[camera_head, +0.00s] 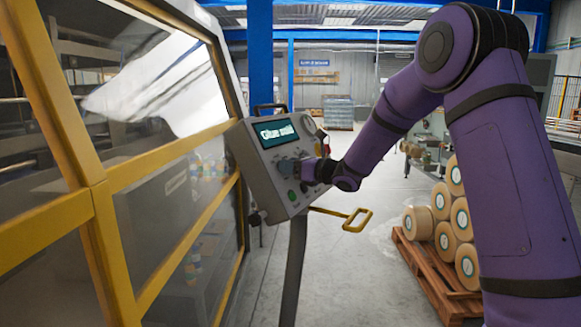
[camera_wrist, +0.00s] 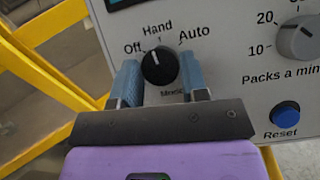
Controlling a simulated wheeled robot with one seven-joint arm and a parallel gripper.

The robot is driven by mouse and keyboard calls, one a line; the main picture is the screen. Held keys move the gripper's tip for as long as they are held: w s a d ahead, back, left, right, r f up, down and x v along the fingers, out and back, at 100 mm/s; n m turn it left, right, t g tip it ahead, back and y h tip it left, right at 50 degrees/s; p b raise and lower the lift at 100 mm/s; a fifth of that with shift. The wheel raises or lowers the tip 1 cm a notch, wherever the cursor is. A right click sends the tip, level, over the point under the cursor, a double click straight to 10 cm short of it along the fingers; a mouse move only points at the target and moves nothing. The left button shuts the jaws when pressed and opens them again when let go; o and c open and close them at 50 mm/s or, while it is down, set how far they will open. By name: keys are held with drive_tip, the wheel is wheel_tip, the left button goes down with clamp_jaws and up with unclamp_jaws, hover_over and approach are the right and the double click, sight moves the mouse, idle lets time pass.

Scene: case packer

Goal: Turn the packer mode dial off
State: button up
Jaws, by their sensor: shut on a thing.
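The packer mode dial (camera_wrist: 159,66) is a black round knob on the light control panel, with Off, Hand and Auto marked around it. Its white pointer line points up, close to Hand and a little toward the Off side. My gripper (camera_wrist: 161,76) has its two blue fingers on either side of the dial, shut on it. In the head view my gripper (camera_head: 308,169) is at the right part of the control panel (camera_head: 262,182), and the dial itself cannot be made out there.
A grey speed knob (camera_wrist: 298,40) and a blue Reset button (camera_wrist: 285,115) are right of the dial. The panel has a lit screen (camera_head: 277,133). A yellow-framed glazed guard (camera_head: 100,195) stands left. A pallet (camera_head: 428,275) of tape rolls is at right.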

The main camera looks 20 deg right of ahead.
drive_tip(key=n+g+y, duration=0.1)
drive_tip(key=n, duration=0.2)
drive_tip(key=n+g+y, duration=0.1)
drive_tip(key=n, duration=0.1)
drive_tip(key=shift+w+d+n, duration=0.15)
drive_tip(key=shift+n, duration=0.25)
drive_tip(key=n+g, duration=0.3)
drive_tip(key=n, duration=0.2)
drive_tip(key=shift+g+y, duration=0.3)
drive_tip(key=shift+y, duration=0.1)
drive_tip(key=shift+n, duration=0.5)
drive_tip(key=o, duration=0.9)
drive_tip(key=shift+r, duration=0.1)
drive_tip(key=v, duration=1)
drive_tip(key=shift+d+r, duration=0.1)
drive_tip(key=shift+d, duration=0.25)
